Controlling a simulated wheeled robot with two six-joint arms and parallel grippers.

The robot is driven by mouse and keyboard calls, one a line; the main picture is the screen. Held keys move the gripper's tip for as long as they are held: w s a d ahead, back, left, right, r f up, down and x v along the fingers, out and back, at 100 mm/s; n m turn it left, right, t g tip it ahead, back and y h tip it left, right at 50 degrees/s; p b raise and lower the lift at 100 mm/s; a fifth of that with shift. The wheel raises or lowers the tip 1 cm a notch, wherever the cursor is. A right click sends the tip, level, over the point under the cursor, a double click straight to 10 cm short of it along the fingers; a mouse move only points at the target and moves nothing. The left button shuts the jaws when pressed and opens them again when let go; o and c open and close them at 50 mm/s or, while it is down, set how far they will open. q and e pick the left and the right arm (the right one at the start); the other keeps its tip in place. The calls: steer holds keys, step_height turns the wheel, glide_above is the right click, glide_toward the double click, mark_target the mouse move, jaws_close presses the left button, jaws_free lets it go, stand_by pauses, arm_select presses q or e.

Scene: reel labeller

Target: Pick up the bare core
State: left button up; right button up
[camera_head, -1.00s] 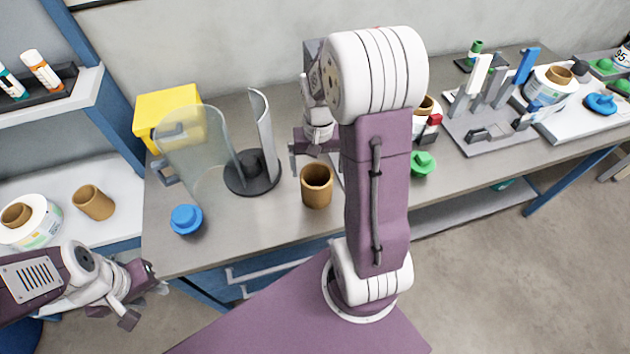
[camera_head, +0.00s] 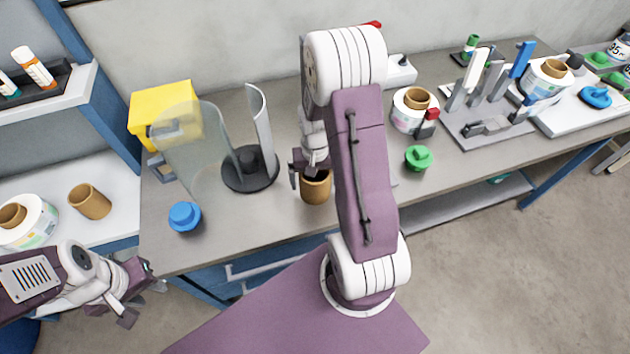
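A bare brown core (camera_head: 315,190) stands upright on the grey bench, right of the dark round base. My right gripper (camera_head: 309,172) is at its top. One finger hangs just left of the core's rim with a small gap; the other is hard to make out against the core and my arm. It looks open. My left gripper (camera_head: 143,292) is open and empty in front of the bench at the lower left. Another bare brown core (camera_head: 90,202) lies on the white side shelf.
A dark base with clear curved guards (camera_head: 250,180) and a yellow box (camera_head: 165,112) stand left of the core. A blue knob (camera_head: 185,217) and a green knob (camera_head: 418,157) lie on the bench. A labelled reel (camera_head: 408,118) and a grey rack (camera_head: 487,122) are to the right.

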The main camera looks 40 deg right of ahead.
steer(key=shift+s, duration=0.1)
steer(key=c, duration=1.3)
